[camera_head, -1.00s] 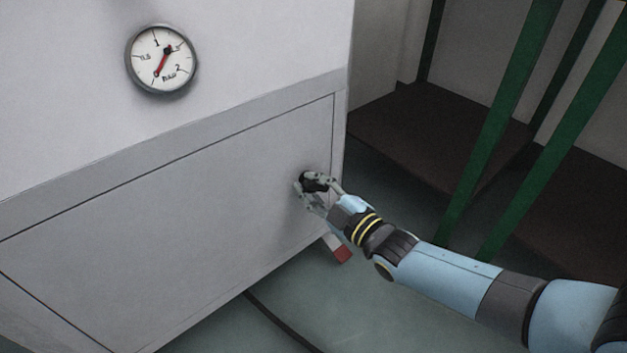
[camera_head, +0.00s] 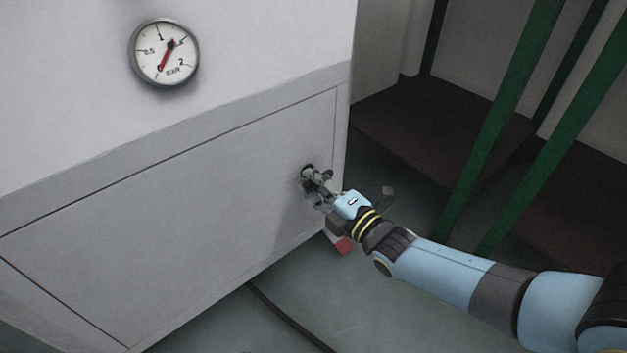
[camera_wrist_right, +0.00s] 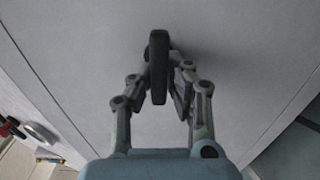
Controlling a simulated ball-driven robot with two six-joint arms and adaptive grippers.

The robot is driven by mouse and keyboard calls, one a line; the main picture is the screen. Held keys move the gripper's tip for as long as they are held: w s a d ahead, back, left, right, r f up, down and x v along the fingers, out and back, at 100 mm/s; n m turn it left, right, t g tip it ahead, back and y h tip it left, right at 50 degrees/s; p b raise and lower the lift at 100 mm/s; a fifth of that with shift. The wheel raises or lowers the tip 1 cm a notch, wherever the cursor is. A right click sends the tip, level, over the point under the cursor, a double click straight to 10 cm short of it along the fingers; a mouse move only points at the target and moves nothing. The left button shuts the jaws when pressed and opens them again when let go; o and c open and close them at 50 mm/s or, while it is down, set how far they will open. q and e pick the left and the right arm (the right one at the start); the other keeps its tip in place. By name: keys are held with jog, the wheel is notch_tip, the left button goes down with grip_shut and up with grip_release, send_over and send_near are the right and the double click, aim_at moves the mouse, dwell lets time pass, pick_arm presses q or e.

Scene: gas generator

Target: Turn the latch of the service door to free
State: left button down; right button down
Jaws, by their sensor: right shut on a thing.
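The service door (camera_head: 180,215) is the grey lower panel of the white cabinet, and it looks shut. Its latch (camera_head: 307,172) is a small dark handle near the door's right edge, mostly hidden by my gripper in the head view. In the right wrist view the latch (camera_wrist_right: 159,66) is a dark bar that stands along the picture's height, between my fingers. My right gripper (camera_head: 313,181) is shut on the latch; its fingers show on both sides of the bar in the right wrist view (camera_wrist_right: 160,90). My left gripper is not in view.
A round pressure gauge (camera_head: 164,53) with a red needle is on the cabinet above the door. A red-ended piece (camera_head: 345,246) sticks out low beside the cabinet's corner. Green posts (camera_head: 500,120) stand at the right. A dark cable (camera_head: 285,318) lies on the floor.

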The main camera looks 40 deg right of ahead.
dwell(0.4)
jog(key=c, duration=1.3)
grip_release()
jog(key=shift+d, duration=0.1)
jog(key=shift+s, duration=0.15)
jog(key=s, duration=0.7)
jog(key=s+d, duration=0.1)
jog(key=s, duration=0.3)
jog(key=shift+s, duration=0.35)
